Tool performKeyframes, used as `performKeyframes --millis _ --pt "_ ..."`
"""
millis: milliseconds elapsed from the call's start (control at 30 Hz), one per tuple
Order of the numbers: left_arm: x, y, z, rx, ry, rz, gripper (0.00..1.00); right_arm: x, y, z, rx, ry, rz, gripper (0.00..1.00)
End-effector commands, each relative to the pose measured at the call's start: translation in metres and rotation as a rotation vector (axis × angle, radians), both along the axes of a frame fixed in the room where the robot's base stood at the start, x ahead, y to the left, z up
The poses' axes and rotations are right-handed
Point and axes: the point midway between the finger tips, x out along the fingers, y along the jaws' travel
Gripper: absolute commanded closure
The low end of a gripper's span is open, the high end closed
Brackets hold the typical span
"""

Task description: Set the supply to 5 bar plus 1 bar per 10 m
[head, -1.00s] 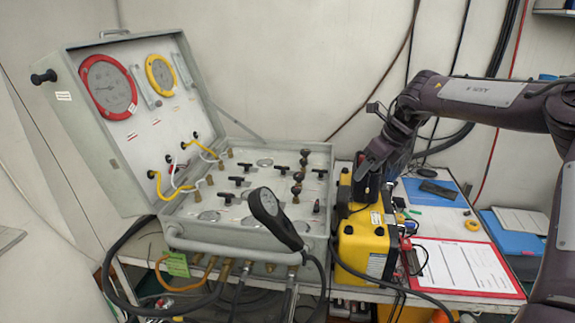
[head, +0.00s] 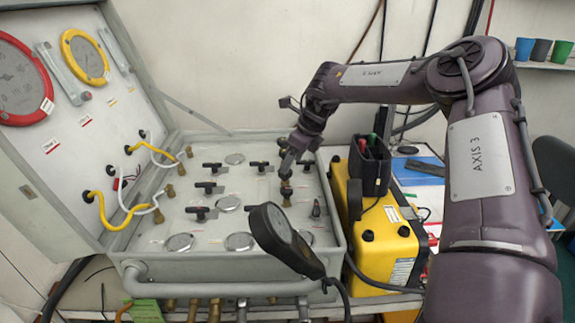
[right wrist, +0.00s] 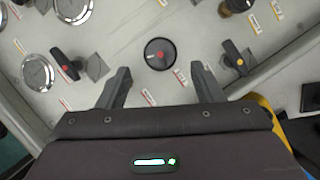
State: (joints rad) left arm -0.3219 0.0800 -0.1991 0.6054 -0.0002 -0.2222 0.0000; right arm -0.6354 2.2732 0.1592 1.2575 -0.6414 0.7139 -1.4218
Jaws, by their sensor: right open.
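The air panel (head: 235,262) is an open grey case with its lid raised at the left. A red-rimmed gauge (head: 22,75) and a yellow-rimmed gauge (head: 85,57) are in the lid; their readings are too small to tell. Several black T-handles, one of them here (head: 201,213), stand on the base panel. My right gripper (head: 287,172) is over the panel's right part, above a brass-stemmed fitting (head: 286,192). In the right wrist view the gripper (right wrist: 160,72) is open, and a round black knob with a red centre (right wrist: 160,54) lies ahead between its fingertips, apparently untouched. My left gripper is out of view.
A black hand-held gauge (head: 272,228) sticks up at the case's front edge. A yellow box (head: 388,238) with a black holder (head: 369,165) stands close on the right. The lid's hoses, one of them yellow (head: 103,210), hang at the left.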

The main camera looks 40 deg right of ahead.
Motion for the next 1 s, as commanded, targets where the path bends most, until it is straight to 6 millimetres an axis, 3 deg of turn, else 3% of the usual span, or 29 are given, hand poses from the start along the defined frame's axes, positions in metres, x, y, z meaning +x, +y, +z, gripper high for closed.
performKeyframes --millis 133,367,600,933,1000 --pt "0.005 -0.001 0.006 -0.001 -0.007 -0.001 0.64 0.006 0.002 -0.018 0.0 0.004 -0.001 0.4" --pt "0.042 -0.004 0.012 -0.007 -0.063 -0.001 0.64 0.011 0.004 -0.03 0.001 0.001 -0.001 0.4" --pt "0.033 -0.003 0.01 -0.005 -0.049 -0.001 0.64 0.012 0.004 -0.031 0.0 0.0 -0.001 0.4" --pt "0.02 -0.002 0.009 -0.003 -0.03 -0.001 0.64 0.012 0.004 -0.03 0.0 0.0 -0.001 0.82" --pt "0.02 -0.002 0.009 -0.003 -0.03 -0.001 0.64 0.012 0.004 -0.031 0.001 0.0 -0.002 0.84"
